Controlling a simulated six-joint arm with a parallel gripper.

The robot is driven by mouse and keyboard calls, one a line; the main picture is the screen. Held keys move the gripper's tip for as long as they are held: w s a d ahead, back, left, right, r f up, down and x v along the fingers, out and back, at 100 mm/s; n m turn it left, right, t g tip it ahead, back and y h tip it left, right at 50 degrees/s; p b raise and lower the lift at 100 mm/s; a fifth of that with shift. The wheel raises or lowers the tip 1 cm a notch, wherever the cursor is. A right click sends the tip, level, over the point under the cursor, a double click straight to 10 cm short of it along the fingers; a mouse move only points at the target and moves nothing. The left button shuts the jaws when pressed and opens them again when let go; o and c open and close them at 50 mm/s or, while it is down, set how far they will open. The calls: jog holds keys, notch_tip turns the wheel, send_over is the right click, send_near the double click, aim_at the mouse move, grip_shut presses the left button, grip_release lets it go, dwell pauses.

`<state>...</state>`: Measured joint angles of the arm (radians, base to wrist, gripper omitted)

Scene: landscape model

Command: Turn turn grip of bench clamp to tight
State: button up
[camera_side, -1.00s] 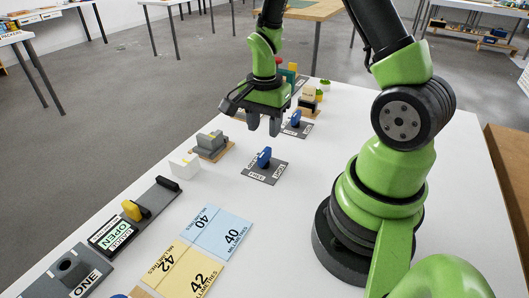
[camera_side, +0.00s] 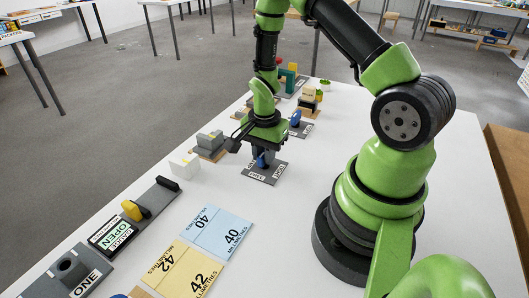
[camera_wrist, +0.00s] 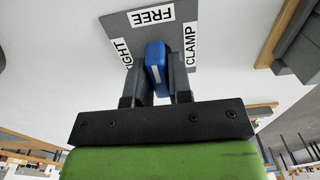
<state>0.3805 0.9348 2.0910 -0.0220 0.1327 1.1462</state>
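The bench clamp's turn grip is a blue upright knob (camera_wrist: 156,58) on a dark grey plate (camera_wrist: 188,44). In the wrist view the plate has white labels FREE at the top, TIGHT at left, partly hidden, and CLAMP at right. The knob's long side runs roughly toward FREE. My gripper (camera_wrist: 157,82) is down over the plate, with one finger on each side of the knob, and looks shut on it. In the side view my gripper (camera_side: 263,158) hides most of the knob (camera_side: 260,162); the plate (camera_side: 250,169) shows around it.
A second blue knob (camera_side: 296,117) on a dark plate stands just behind. A grey block on a wooden base (camera_side: 210,143) and a white block (camera_side: 184,164) stand to the left. Blue (camera_side: 215,232) and yellow cards lie in front. The white table between is clear.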

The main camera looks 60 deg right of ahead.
grip_shut()
jog(key=shift+n, duration=0.4)
jog(key=n, duration=0.3)
jog(key=shift+n, duration=0.3)
jog(key=n, duration=0.4)
jog(key=shift+n, duration=0.3)
jog(key=n, duration=0.4)
jog(key=shift+n, duration=2.4)
